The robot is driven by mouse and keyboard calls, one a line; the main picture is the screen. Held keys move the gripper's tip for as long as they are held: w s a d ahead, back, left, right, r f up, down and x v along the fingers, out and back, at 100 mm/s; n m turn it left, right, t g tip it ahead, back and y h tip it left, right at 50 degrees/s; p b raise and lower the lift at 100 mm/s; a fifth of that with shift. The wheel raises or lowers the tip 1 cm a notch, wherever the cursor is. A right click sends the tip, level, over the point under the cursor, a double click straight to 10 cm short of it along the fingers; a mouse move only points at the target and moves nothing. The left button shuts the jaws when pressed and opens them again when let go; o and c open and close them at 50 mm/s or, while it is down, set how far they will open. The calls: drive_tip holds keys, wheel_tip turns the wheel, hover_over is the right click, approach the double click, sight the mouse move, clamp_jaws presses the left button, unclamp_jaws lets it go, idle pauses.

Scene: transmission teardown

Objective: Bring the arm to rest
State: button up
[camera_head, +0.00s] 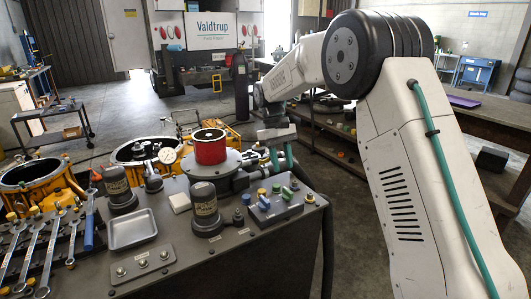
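My arm (405,160) rises at the right, bends at a large dark joint and reaches left over the workbench (250,255). My gripper (282,158) hangs downward at the bench's far right corner, behind the small control box (275,207). Its two teal fingers stand apart, with a narrow gap and nothing visible between them. It is small in the picture, and I cannot tell whether the fingertips touch anything. A red cylindrical part (210,150) stands on a round grey flange to the left of the gripper, apart from it.
Wrenches (45,250), an empty metal tray (131,230) and dark capped cylinders (205,208) occupy the bench. Yellow housings (35,185) stand behind it. A shelf table (330,130) runs behind my arm at the right. Open floor lies between bench and truck (205,40).

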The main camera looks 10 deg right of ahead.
drive_tip(key=s+f, duration=0.2)
drive_tip(key=s, duration=0.1)
drive_tip(key=shift+d+m, duration=0.1)
drive_tip(key=shift+m, duration=0.2)
drive_tip(key=s+d+r+m+t, duration=0.1)
drive_tip(key=s+r+t, duration=0.1)
drive_tip(key=s, duration=1.1)
drive_tip(key=s+d+r+m+t, duration=0.1)
drive_tip(key=s+r, duration=0.3)
drive_tip(key=s, duration=0.9)
drive_tip(key=s+d+r+t+y, duration=0.1)
drive_tip(key=s+r, duration=0.3)
drive_tip(key=s, duration=0.9)
drive_tip(key=shift+d+m+t, duration=0.4)
drive_tip(key=shift+d+t, duration=0.15)
drive_tip(key=shift+t, duration=0.25)
drive_tip(key=shift+o, duration=0.3)
drive_tip(key=shift+r, duration=0.1)
